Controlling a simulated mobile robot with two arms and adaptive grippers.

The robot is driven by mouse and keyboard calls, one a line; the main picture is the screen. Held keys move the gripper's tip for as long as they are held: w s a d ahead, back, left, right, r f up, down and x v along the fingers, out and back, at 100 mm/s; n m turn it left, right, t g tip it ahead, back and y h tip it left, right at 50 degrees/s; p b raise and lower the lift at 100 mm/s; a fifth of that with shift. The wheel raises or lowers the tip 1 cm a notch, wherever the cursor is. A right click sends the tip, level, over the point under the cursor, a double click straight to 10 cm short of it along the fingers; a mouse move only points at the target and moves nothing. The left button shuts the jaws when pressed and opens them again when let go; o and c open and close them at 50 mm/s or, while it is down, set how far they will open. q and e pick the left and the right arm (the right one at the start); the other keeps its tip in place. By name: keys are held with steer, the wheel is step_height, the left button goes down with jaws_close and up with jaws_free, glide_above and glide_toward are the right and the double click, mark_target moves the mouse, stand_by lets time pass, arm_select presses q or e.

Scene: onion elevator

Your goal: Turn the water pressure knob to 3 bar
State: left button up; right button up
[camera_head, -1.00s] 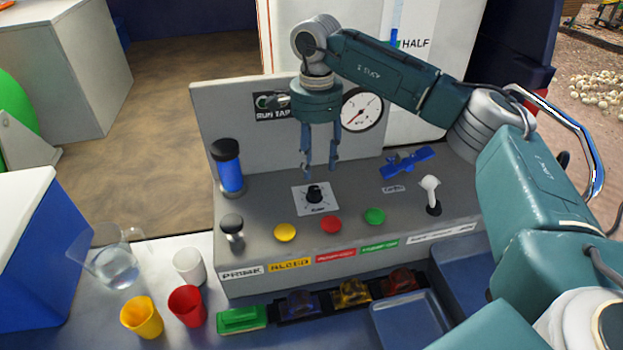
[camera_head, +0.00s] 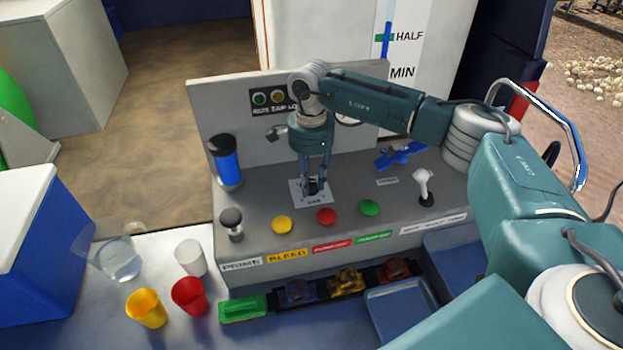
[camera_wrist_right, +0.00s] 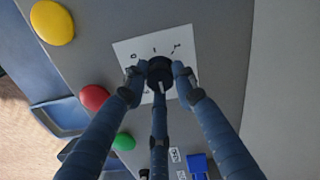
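The water pressure knob (camera_wrist_right: 160,70) is small and black, on a white dial plate (camera_head: 298,196) in the grey panel. My right gripper (camera_head: 313,190) points down over it. In the right wrist view, its fingertips (camera_wrist_right: 158,80) stand around the knob, close against its sides; I cannot tell whether they press on it. The knob's pointer and several dial marks are partly covered by the fingers. The round pressure gauge (camera_head: 348,121) behind is mostly hidden by my right arm, so its needle cannot be read. My left gripper is not in view.
Yellow (camera_head: 282,225), red (camera_head: 326,216) and green (camera_head: 369,208) buttons lie in front of the knob. A blue valve handle (camera_head: 401,155) and a white-topped lever (camera_head: 424,186) stand to the right, a blue cylinder (camera_head: 226,160) to the left. Cups and a jug (camera_head: 120,258) stand at the front left.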

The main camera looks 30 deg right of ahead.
steer(key=shift+d, duration=0.1)
jaws_close()
steer(key=shift+w, duration=0.1)
steer(key=m+b, duration=0.2)
steer(key=shift+d+m, duration=0.1)
steer(key=shift+m, duration=0.3)
steer(key=m+b, duration=0.1)
steer(key=m, duration=0.2)
steer(key=shift+b, duration=0.35)
steer(key=shift+r+m+b, duration=0.1)
steer(key=shift+m+b, duration=0.45)
steer(key=shift+m, duration=1.05)
steer(key=o, duration=0.8)
jaws_free()
steer(key=shift+c, duration=0.2)
steer(key=shift+s+d, duration=0.15)
steer(key=shift+s, duration=0.1)
